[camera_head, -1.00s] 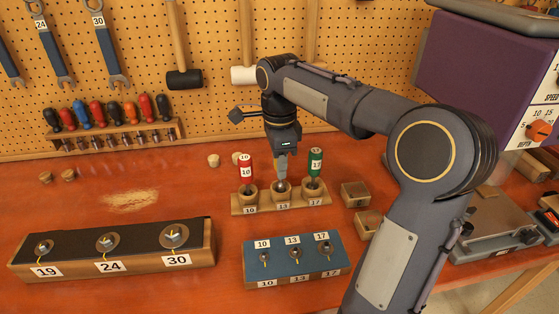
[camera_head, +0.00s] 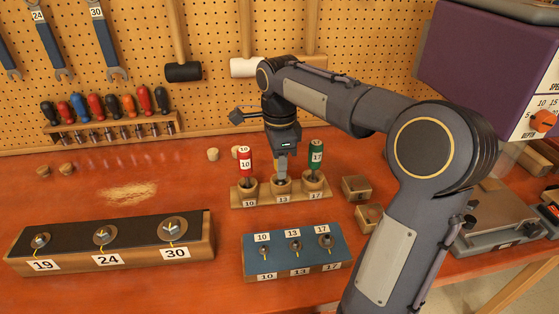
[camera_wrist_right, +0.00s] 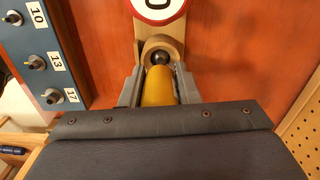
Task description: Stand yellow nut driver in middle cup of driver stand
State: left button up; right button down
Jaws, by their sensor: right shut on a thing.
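The wooden driver stand (camera_head: 302,200) has cups marked 10, 13 and 17. A red driver (camera_head: 245,160) stands upright in the left cup and a green driver (camera_head: 316,158) in the right cup. My right gripper (camera_head: 282,172) points down right over the middle cup (camera_head: 281,187). It is shut on the yellow nut driver (camera_wrist_right: 158,87), whose handle shows between the fingers in the right wrist view. In the head view the fingers hide most of the driver. Its lower end is at the middle cup; how deep it sits I cannot tell. My left gripper is not in view.
A blue block (camera_head: 293,256) with three bolts stands in front of the stand. A longer block (camera_head: 110,258) with three large bolts is at the left. Two small wooden boxes (camera_head: 356,187) are right of the stand. A driver rack (camera_head: 115,133) is at the back.

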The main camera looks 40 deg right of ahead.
jog(key=c, duration=1)
grip_release()
notch_tip(320, 180, up, 10)
jog(key=p, duration=1)
jog(key=shift+r, duration=0.1)
jog(key=shift+s, duration=0.1)
